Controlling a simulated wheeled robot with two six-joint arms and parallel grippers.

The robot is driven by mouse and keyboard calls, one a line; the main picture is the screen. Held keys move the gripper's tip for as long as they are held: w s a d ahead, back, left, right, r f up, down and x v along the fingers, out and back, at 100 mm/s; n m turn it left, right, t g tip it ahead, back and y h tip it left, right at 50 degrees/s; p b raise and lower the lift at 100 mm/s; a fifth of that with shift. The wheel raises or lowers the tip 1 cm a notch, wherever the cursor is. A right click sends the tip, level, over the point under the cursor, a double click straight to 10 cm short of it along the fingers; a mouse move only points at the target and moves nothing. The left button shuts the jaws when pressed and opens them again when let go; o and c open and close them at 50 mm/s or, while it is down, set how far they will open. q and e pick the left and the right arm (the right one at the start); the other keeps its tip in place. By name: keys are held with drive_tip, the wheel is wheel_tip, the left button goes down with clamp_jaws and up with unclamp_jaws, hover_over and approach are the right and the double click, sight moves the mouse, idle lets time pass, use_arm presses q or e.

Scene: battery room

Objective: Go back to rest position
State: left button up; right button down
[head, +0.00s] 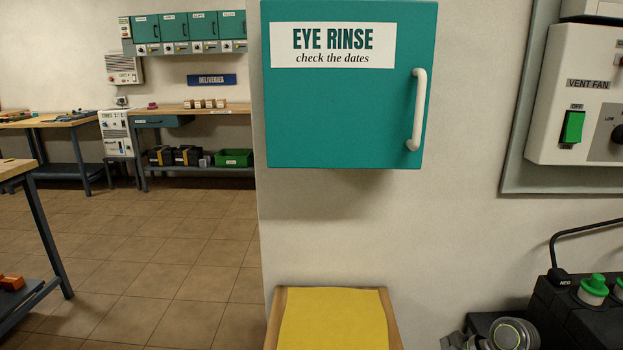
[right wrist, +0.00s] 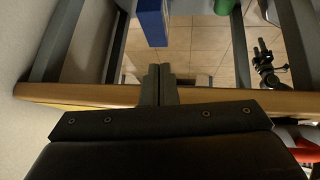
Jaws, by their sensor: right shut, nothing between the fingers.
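My right gripper (right wrist: 160,72) shows in the right wrist view, its two grey fingers side by side and shut with nothing between them. It is over the wooden edge (right wrist: 215,101) of a table or bench, and its fingertips reach past that edge. The gripper does not show clearly in the head view. My left gripper is not in view that I can make out.
A teal EYE RINSE cabinet (head: 350,120), door shut, hangs ahead above a wood-edged surface with a yellow top (head: 333,320). A black unit with green knobs (head: 593,288) stands at right. A blue object (right wrist: 152,20) is beyond the fingertips. Tiled floor (head: 150,250) is open at left.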

drive_tip(key=s+d+f+m+t+h, duration=0.1)
drive_tip(key=s+f+m+h, duration=0.1)
drive_tip(key=s+f+m, duration=0.45)
drive_tip(key=s+d+f+m+h, duration=0.1)
drive_tip(key=s+f+m+h, duration=0.15)
drive_tip(key=s, duration=0.75)
drive_tip(key=s+d+r+m+h, duration=0.1)
drive_tip(key=s+d+m+h, duration=0.1)
drive_tip(key=s+m, duration=0.4)
drive_tip(key=s+d+r+m+h, duration=0.1)
drive_tip(key=s+d+m+h, duration=0.2)
drive_tip(key=s, duration=0.4)
drive_tip(key=s+a+f+g+y, duration=0.1)
drive_tip(key=s+f, duration=0.2)
drive_tip(key=f, duration=1.3)
drive_tip(key=s+f+g+y, duration=0.1)
drive_tip(key=s+f, duration=0.3)
drive_tip(key=f, duration=1.1)
use_arm(q)
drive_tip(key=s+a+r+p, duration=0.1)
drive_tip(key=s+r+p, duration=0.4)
drive_tip(key=p, duration=1)
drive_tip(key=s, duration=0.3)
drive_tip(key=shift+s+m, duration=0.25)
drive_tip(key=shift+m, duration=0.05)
use_arm(e)
drive_tip(key=s+r, duration=0.5)
drive_tip(key=s, duration=0.3)
drive_tip(key=shift+d+h, duration=0.35)
drive_tip(key=shift+d, duration=0.1)
